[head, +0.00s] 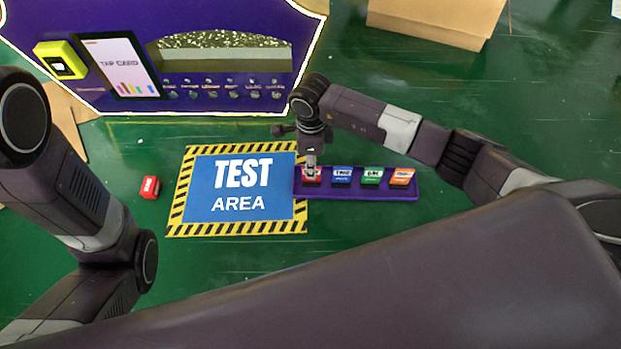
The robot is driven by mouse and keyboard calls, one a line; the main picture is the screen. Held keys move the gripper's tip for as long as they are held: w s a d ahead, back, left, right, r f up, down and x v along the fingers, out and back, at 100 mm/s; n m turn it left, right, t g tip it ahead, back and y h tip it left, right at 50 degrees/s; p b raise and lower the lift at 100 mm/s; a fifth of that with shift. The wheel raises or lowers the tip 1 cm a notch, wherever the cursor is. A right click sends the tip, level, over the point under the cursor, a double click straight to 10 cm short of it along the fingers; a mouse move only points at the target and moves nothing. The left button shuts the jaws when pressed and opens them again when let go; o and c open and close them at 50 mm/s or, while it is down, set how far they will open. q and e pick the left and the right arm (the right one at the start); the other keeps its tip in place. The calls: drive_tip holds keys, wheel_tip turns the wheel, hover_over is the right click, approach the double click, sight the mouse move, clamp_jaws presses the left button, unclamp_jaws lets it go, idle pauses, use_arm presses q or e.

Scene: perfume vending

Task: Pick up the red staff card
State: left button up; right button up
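A red card (312,182), which looks like the red staff card, is in the leftmost place of a narrow purple tray (330,197). My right gripper (311,171) points down right over it, with its fingertips at the card's upper part and hiding some of it. The card still appears to be in the tray. The fingers are too small here to tell whether they are open or shut on it. My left arm is at the left edge, but its gripper is not in view.
Blue (342,175), green (373,176) and orange (402,177) cards stand close by in the same tray. The tray adjoins a striped test area mat (240,204). A small red box (150,187) lies left of the mat. A purple vending machine (215,95) with a yellow reader (60,61) stands behind.

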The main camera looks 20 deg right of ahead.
sight(311, 181)
drive_tip(key=shift+f, duration=0.65)
drive_tip(key=f+b, duration=0.5)
drive_tip(key=shift+w+d, duration=0.15)
drive_tip(key=shift+w, duration=0.15)
drive_tip(key=shift+r, duration=0.1)
drive_tip(key=shift+c, duration=0.4)
clamp_jaws()
